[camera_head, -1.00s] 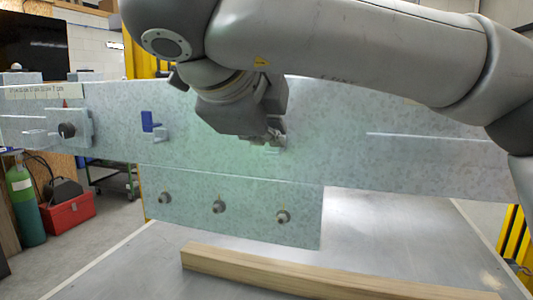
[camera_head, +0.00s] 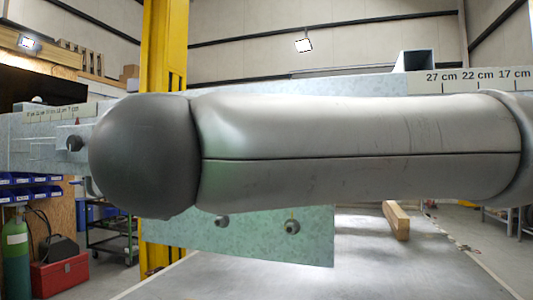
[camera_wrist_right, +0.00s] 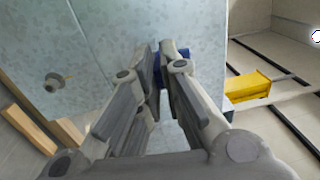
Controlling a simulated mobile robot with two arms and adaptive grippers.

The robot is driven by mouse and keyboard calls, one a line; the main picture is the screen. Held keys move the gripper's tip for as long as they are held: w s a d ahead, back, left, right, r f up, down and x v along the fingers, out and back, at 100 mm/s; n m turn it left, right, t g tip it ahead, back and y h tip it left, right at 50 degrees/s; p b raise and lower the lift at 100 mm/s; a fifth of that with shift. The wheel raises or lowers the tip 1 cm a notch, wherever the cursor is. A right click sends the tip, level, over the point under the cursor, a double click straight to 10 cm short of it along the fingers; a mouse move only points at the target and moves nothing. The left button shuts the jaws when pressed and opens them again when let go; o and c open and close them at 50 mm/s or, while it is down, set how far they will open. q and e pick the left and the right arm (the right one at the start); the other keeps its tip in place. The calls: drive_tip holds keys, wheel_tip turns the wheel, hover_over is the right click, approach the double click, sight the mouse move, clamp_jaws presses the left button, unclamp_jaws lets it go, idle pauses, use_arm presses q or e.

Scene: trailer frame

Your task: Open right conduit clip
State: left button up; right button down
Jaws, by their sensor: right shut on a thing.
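In the right wrist view, my right gripper (camera_wrist_right: 157,52) is up against the speckled grey-green frame panel (camera_wrist_right: 100,35). Its two fingers are shut on a blue clip part (camera_wrist_right: 157,68), of which only a small bit shows between and beside the fingertips. Whether the clip is open or shut cannot be told. In the head view, my right arm lies across the picture and hides the clip area and the gripper. My left gripper is in neither view.
The panel's lower plate (camera_head: 310,245) with its knobs (camera_head: 292,226) shows under my arm. A wooden beam (camera_head: 396,220) lies on the table (camera_head: 400,270). A yellow post (camera_head: 165,50) stands behind. A green cylinder (camera_head: 15,250) and red toolbox (camera_head: 60,274) stand at left.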

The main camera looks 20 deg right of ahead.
idle(0.6)
drive_tip(key=c, duration=1.6)
unclamp_jaws()
drive_tip(key=shift+s, duration=0.1)
drive_tip(key=v, duration=0.7)
drive_tip(key=shift+f, duration=0.2)
drive_tip(key=shift+s+a, duration=0.1)
